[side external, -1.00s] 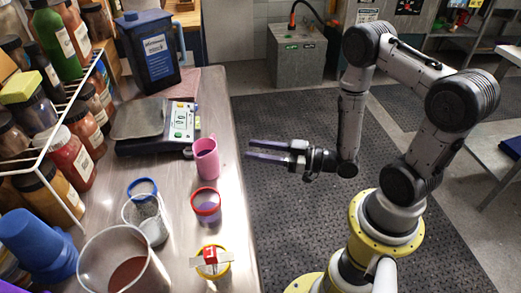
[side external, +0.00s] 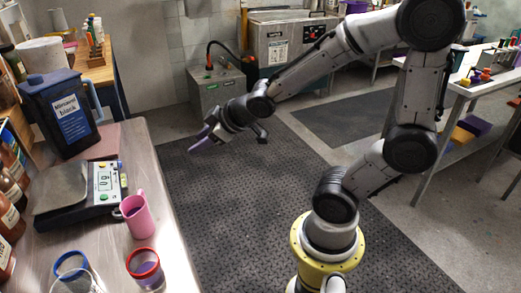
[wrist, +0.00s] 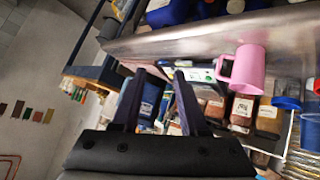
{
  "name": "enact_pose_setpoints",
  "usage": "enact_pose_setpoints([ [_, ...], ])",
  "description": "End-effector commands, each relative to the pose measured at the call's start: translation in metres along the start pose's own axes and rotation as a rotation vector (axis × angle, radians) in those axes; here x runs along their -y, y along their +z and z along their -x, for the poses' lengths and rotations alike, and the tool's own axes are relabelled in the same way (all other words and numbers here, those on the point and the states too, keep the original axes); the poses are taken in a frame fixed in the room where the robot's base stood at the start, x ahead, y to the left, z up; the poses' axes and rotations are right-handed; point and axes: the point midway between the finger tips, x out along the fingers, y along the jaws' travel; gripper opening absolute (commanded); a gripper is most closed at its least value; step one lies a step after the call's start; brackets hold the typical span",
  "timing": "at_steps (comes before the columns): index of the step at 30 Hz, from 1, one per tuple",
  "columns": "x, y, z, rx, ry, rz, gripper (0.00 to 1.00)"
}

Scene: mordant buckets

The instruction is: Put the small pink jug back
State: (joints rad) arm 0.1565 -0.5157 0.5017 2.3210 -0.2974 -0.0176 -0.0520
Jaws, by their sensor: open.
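The small pink jug (side external: 138,215) stands upright near the right edge of the steel bench (side external: 165,255), beside the scale. Its handle faces left in the side view. The jug also shows in the wrist view (wrist: 248,68), at upper right, off to the right of my fingers. My gripper (side external: 203,136) is open and empty, in the air over the dark floor mat, beyond the bench edge and well apart from the jug. In the wrist view my two dark fingers (wrist: 158,78) stand apart with nothing held between them. The jug's inside is hidden.
The scale (side external: 100,182) with a lit display sits left of the jug. A dark blue jug (side external: 60,115) stands behind it. A red-rimmed cup (side external: 146,268) and a blue-rimmed cup (side external: 72,266) stand nearer. The floor mat (side external: 260,220) is clear.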

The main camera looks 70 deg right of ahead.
Motion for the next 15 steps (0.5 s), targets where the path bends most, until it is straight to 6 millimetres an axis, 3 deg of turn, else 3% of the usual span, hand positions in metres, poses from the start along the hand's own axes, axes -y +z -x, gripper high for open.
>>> enact_pose_setpoints([
  [3, 0.005, 0.007, 0.047, 0.086, -0.005, -0.071, 0.43],
  [9, 0.029, 0.039, 0.116, 0.233, -0.077, -0.176, 0.43],
  [15, 0.048, 0.062, 0.154, 0.319, -0.143, -0.219, 0.43],
])
